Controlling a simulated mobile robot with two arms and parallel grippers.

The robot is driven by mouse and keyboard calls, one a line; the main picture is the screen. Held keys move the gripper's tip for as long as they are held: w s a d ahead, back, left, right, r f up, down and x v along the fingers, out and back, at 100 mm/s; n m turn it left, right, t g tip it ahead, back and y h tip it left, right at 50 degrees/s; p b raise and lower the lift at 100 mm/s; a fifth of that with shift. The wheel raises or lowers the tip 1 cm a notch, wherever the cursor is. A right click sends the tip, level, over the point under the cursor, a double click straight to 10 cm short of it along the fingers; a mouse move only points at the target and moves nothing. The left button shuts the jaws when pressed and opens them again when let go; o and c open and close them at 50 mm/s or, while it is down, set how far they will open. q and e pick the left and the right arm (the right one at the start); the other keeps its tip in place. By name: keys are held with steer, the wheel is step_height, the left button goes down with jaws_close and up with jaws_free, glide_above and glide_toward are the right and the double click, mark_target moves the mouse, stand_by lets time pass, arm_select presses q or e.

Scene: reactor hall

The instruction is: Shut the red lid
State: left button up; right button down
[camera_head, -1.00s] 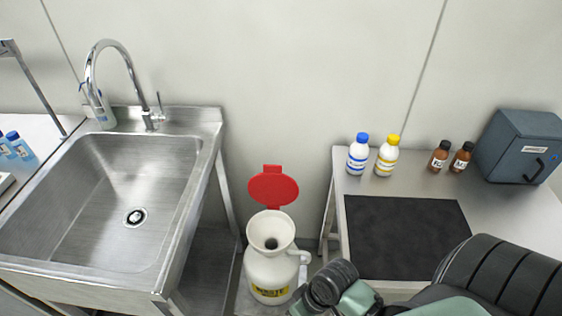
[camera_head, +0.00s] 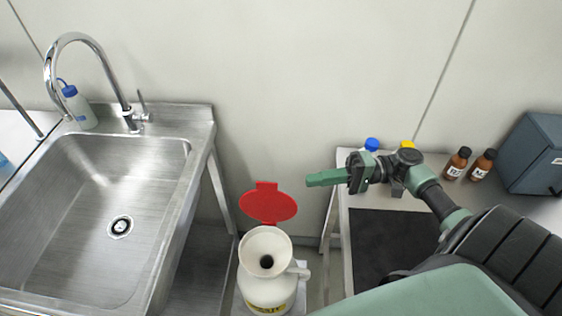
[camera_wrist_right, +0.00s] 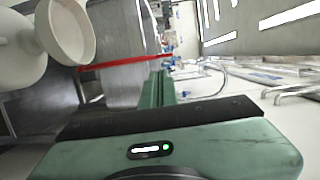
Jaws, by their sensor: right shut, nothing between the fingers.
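The red lid (camera_head: 268,204) stands open at the back of the white waste container (camera_head: 268,289), behind its funnel mouth (camera_head: 266,251). My right gripper (camera_head: 309,180) is shut and empty, up and to the right of the lid and apart from it in the head view. In the right wrist view the lid (camera_wrist_right: 125,61) shows edge-on as a thin red strip beyond the shut fingers (camera_wrist_right: 158,77). The white container (camera_wrist_right: 18,45) is at the upper left there. My left gripper is not in view.
A steel sink (camera_head: 110,215) stands left of the container. On the right, a table with a black mat (camera_head: 385,245) holds brown bottles (camera_head: 457,163), a blue-grey box (camera_head: 530,150) and two bottles partly hidden by my arm. Bare wall lies behind the lid.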

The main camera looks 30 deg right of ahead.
steer(key=r, duration=0.1)
steer(key=p, duration=0.4)
glide_above(268, 204)
steer(key=w+d, duration=0.1)
steer(key=d, duration=0.2)
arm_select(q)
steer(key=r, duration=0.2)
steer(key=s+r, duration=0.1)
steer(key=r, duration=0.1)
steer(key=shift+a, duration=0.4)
arm_select(e)
steer(key=shift+d+t, duration=0.15)
steer(key=shift+t, duration=0.15)
